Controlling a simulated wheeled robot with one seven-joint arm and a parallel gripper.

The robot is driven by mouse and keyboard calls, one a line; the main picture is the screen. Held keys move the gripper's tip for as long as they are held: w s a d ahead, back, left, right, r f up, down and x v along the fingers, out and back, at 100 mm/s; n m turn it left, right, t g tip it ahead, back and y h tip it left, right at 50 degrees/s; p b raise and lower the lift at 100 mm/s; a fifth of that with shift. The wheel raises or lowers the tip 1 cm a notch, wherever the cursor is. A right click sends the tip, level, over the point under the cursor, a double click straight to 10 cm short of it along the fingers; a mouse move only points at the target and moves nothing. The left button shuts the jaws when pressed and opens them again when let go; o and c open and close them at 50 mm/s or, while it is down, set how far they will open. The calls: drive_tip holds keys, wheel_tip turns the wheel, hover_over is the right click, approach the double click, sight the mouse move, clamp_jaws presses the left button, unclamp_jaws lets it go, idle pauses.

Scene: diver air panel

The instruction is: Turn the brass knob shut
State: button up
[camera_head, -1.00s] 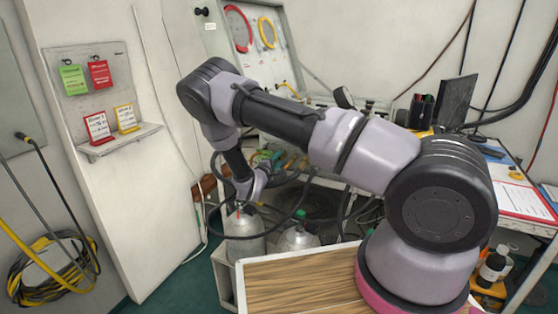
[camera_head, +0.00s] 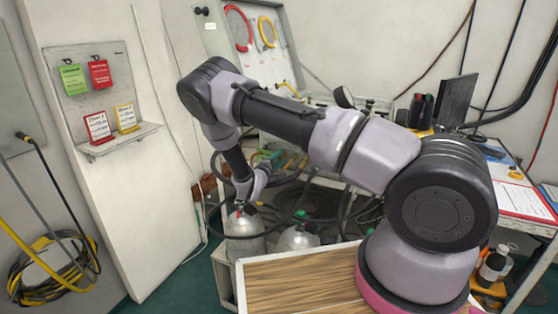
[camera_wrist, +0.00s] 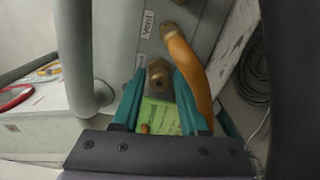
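A brass hex-shaped knob (camera_wrist: 158,72) is mounted on the grey panel (camera_wrist: 194,28) in the wrist view, below the label "Vent" (camera_wrist: 147,25). My gripper (camera_wrist: 158,85) has two teal fingers standing apart, with their tips close on either side of the brass knob. I cannot tell whether they touch it. A green tag (camera_wrist: 158,114) shows between the fingers. In the head view my gripper (camera_head: 243,203) points down near the grey cylinders; its fingers are too small there to judge, and I cannot make out the knob.
An orange hose (camera_wrist: 190,70) curves close by the right finger. A thick grey pipe (camera_wrist: 75,50) stands to the left. In the head view grey cylinders (camera_head: 245,249) stand under the gripper, with dark hoses around it. A wooden top (camera_head: 300,285) lies in front.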

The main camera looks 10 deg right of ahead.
drive_tip(key=v, duration=1)
drive_tip(key=shift+s+a, duration=0.25)
drive_tip(key=shift+s, duration=0.05)
drive_tip(key=s+d+r+m+g, duration=0.6)
drive_tip(key=d+r+g, duration=0.15)
drive_tip(key=r, duration=0.25)
drive_tip(key=s+d+r+m+g, duration=0.55)
drive_tip(key=d+r, duration=0.25)
drive_tip(key=r, duration=0.2)
drive_tip(key=s+a+r+m+t+y, duration=0.3)
drive_tip(key=s+r+m+t+y, duration=0.2)
drive_tip(key=s+r+y, duration=0.7)
drive_tip(key=s+r, duration=0.7)
drive_tip(key=r, duration=0.1)
drive_tip(key=shift+s+a+r+t, duration=0.15)
drive_tip(key=shift+s+r+t, duration=0.15)
drive_tip(key=shift+r+t, duration=0.1)
